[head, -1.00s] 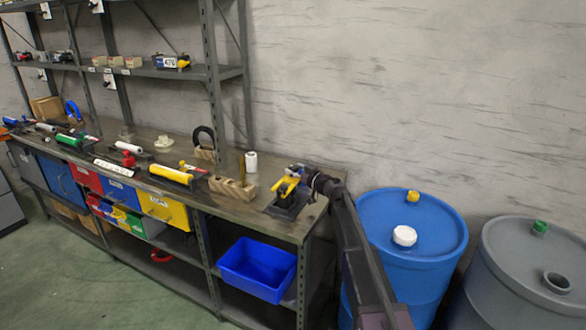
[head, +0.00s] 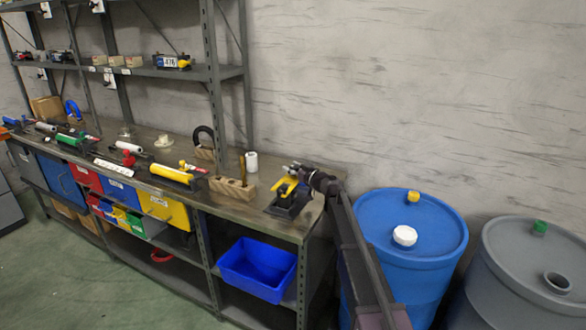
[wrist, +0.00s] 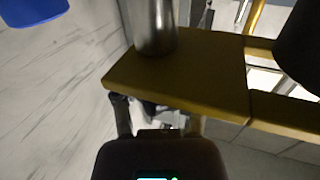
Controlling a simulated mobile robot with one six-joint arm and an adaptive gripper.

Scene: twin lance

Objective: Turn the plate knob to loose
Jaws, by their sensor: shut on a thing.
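A small fixture with a yellow plate (head: 284,187) on a dark base (head: 291,206) stands at the right end of the workbench. My gripper (head: 297,170) is at its upper rear side, reached from the right. In the wrist view, the mustard-yellow plate (wrist: 190,80) fills the middle, with a grey metal cylinder (wrist: 153,28) standing against it. My gripper's fingers (wrist: 158,122) are at the plate's near edge, shut on a dark part between them. That part looks like the plate knob (wrist: 152,107), mostly hidden by the plate and fingers; its turned position cannot be read.
A wooden block (head: 232,187) and a white cylinder (head: 251,162) stand left of the fixture on the workbench (head: 325,178). A blue drum (head: 410,240) and a grey drum (head: 530,270) stand at the right. A blue bin (head: 256,268) is on the lower shelf.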

